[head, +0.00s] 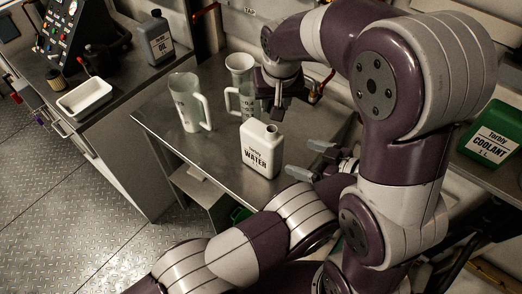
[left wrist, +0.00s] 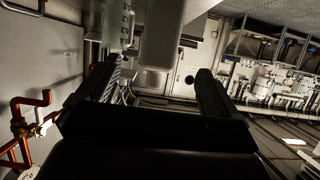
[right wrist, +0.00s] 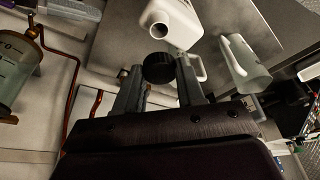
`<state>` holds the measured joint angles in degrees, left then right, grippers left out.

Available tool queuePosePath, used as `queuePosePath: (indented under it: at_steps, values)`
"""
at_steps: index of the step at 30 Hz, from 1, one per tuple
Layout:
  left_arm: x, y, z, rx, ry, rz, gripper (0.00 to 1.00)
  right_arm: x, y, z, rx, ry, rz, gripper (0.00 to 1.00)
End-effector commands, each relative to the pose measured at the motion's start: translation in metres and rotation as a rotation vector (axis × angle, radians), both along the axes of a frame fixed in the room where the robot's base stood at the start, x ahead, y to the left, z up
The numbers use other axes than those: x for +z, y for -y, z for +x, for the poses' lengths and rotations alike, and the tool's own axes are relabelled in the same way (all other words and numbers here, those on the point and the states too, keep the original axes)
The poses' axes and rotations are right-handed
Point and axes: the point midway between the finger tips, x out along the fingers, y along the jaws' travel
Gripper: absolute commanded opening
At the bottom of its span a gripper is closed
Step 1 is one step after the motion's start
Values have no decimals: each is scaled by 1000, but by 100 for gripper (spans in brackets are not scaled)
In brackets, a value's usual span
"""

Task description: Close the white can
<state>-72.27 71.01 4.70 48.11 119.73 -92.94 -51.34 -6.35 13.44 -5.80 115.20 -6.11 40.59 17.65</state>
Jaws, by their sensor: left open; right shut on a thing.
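The white can (head: 262,150), labelled WATER, stands upright on the metal table. Its neck is open in the right wrist view (right wrist: 178,25). My right gripper (head: 279,107) is above and just behind the can, shut on a black cap (right wrist: 158,68). The cap is apart from the can's mouth. My left gripper (head: 299,157) is open and empty, just right of the can, its fingers pointing toward it. In the left wrist view, the can (left wrist: 160,38) shows beyond and between the open fingers. The cap is hard to make out in the head view.
A clear jug (head: 188,103) stands left of the can; another measuring jug (head: 240,100) and a white cup (head: 239,66) stand behind. A grey oil bottle (head: 160,40) and white tray (head: 84,98) are on the left counter. A green coolant can (head: 490,135) is at right. The table's front left is clear.

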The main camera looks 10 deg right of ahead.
Motion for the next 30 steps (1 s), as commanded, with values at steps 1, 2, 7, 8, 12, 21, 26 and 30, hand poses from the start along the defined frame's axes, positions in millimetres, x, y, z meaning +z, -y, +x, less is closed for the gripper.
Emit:
queuePosePath:
  at_steps: [1, 2, 7, 8, 12, 21, 26, 30]
  values:
    - [-1, -3, 3, 1, 0, 2, 94, 0, 0, 0, 0, 0, 0, 11]
    - [-3, -5, 6, 2, 0, 2, 94, 0, 0, 0, 0, 0, 0, 11]
    - [-13, -21, 27, 4, -1, 1, 94, 0, 0, 0, 0, 0, 0, 11]
    - [-16, -25, 31, 4, -1, 3, 94, 0, 0, 0, 0, 0, 0, 11]
    - [-26, -41, 52, 4, -1, 1, 94, 0, 0, 0, 0, 0, 0, 11]
    - [-42, -64, 82, 2, 0, 1, 94, 0, 0, 0, 0, 0, 0, 11]
    - [-45, -68, 86, 1, 0, 0, 94, 0, 0, 0, 0, 0, 0, 11]
    - [-45, -68, 87, 1, 0, 0, 94, 0, 0, 0, 0, 0, 0, 11]
